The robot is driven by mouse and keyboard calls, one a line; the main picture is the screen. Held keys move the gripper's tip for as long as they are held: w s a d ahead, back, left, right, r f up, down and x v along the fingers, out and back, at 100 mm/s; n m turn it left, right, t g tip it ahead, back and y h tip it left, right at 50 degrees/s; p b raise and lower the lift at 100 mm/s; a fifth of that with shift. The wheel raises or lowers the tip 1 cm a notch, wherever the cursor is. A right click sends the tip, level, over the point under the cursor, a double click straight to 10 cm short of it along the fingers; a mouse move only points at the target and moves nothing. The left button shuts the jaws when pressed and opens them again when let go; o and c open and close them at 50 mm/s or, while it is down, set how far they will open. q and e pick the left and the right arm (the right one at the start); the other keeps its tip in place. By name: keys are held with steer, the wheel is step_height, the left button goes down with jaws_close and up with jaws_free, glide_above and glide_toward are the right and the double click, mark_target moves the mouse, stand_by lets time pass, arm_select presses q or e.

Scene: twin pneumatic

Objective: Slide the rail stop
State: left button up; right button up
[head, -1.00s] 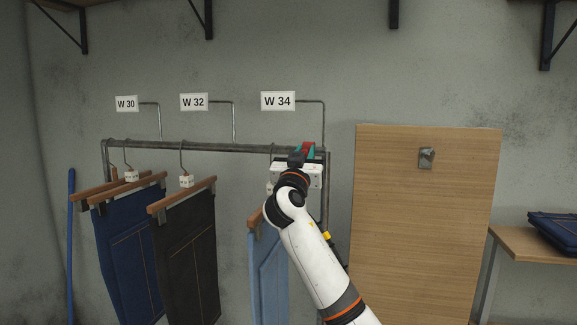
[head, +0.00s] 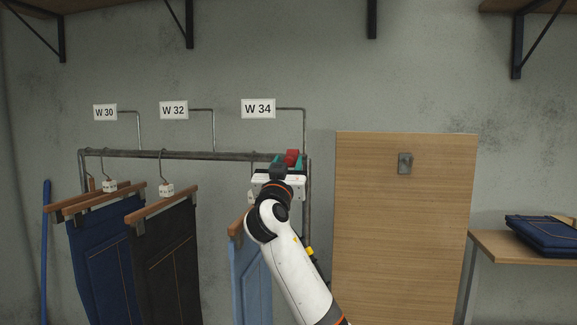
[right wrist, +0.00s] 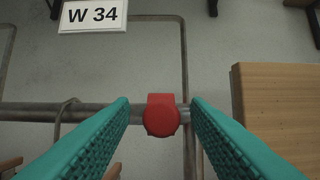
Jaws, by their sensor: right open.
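The red rail stop (head: 292,157) sits on the grey metal rail (head: 210,155) near its right end. It also shows in the right wrist view (right wrist: 161,115), between the two teal fingers and apart from both. My right gripper (head: 289,161) is open at the rail, with one finger on each side of the stop. Its fingers fill both sides of the right wrist view (right wrist: 160,112). My left gripper is not in view.
Dark jeans (head: 165,262), blue jeans (head: 98,270) and light blue jeans (head: 250,268) hang from the rail on wooden hangers. Signs W 30 (head: 105,112), W 32 (head: 174,110) and W 34 (head: 258,108) stand above. A wooden panel (head: 405,230) stands right of the rail.

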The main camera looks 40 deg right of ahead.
steer(key=b+v, duration=0.4)
steer(key=v, duration=0.6)
steer(key=shift+a+f, duration=0.1)
steer(key=shift+f, duration=0.05)
